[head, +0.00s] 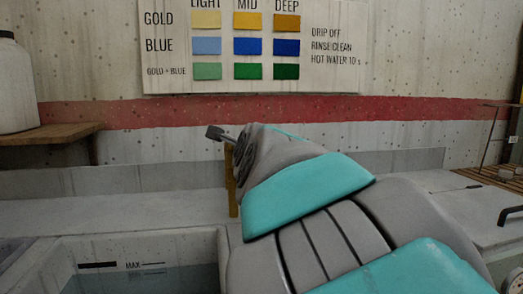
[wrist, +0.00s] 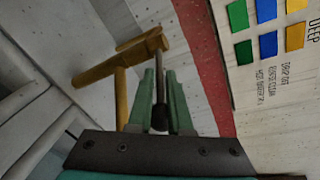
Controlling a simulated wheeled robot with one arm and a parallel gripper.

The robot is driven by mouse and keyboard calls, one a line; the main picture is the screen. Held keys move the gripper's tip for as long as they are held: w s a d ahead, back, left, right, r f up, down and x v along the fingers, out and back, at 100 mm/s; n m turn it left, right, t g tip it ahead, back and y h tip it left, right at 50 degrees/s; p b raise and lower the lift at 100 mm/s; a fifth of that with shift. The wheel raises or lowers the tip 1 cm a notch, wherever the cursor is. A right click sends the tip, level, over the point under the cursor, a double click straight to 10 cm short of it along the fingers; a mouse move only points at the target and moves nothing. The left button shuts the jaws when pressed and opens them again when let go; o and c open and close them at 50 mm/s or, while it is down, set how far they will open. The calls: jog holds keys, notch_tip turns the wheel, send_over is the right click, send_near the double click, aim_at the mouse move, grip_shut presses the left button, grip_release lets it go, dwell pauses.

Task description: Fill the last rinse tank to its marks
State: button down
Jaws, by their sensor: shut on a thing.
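The rinse tank (head: 60,262) is at the lower left of the head view, partly cut off by the frame. Its inner wall carries a MAX mark (head: 133,265) and a second line a little lower. Bluish water (head: 165,285) shows close to these lines; I cannot tell its exact level. A brass tap (head: 232,185) stands behind my arm, and its spout and body show in the wrist view (wrist: 122,95). My gripper (wrist: 160,80) is shut on the tap's thin lever (wrist: 161,60), around its dark end (wrist: 160,118). In the head view my arm hides the gripper.
A dye chart (head: 250,45) hangs on the wall above a red stripe. A white jug (head: 15,85) stands on a wooden shelf (head: 50,135) at the left. A lidded unit with a dark handle (head: 510,215) and a rack (head: 495,150) are at the right.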

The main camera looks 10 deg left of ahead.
jog(key=shift+r, duration=0.15)
dwell(0.3)
jog(key=c, duration=0.9)
grip_release()
